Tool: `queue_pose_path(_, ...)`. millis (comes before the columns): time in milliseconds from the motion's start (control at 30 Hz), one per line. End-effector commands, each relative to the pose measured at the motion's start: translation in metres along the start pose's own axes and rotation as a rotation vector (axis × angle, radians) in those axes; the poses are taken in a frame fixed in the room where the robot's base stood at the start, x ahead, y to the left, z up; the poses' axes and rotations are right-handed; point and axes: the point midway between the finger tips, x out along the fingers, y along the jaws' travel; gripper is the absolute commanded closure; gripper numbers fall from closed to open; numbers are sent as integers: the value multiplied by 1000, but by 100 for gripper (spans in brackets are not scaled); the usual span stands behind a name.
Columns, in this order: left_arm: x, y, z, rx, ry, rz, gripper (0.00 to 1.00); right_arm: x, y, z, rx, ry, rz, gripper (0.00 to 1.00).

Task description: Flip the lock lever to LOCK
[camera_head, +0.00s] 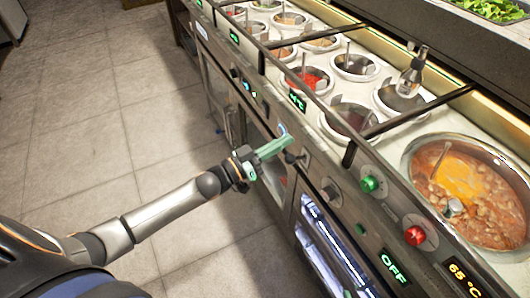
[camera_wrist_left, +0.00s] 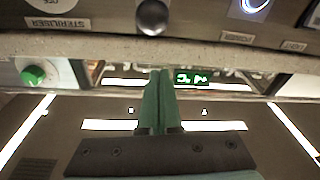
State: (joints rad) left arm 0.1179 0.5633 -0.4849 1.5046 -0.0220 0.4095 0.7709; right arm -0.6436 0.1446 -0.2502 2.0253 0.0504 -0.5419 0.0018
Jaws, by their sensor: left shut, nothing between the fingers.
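My left gripper (camera_head: 290,140) reaches in from the left at the front panel of the counter, with its green fingers shut and empty. In the left wrist view the shut fingers (camera_wrist_left: 160,72) point up the picture, towards the panel edge. A dark, rounded knob (camera_wrist_left: 152,17), which looks like the lever's end, stands out from the panel just beyond the fingertips, with a gap showing in the picture. In the head view a small dark lever-like part (camera_head: 291,157) shows just below the fingertips. I cannot read a LOCK mark or tell the lever's position. My right gripper is not in view.
A green button (camera_head: 369,184) and a red button (camera_head: 414,235) sit along the panel to the right. A lit ring switch (camera_wrist_left: 252,5) is near the knob in the wrist view. Sauce wells and a large stew pot (camera_head: 412,155) stand above. The floor (camera_head: 110,120) is clear.

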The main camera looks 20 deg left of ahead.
Motion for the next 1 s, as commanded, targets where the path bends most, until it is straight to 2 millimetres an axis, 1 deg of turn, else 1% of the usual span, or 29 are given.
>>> queue_pose_path(33, 11, 0, 0, 1, 3, 2, 100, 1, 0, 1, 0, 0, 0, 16)
queue_pose_path(67, 11, 0, 5, -1, -1, 0, 100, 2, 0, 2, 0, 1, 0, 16)
queue_pose_path(100, 5, 0, 15, -3, -5, -2, 100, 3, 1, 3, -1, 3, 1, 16)
queue_pose_path(200, 0, 0, 27, -4, -3, -2, 100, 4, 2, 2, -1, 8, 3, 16)
queue_pose_path(333, -3, 0, 36, 0, -2, -1, 100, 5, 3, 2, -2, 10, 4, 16)
queue_pose_path(1000, -5, 0, 40, -1, 8, 2, 100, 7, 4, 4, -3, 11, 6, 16)
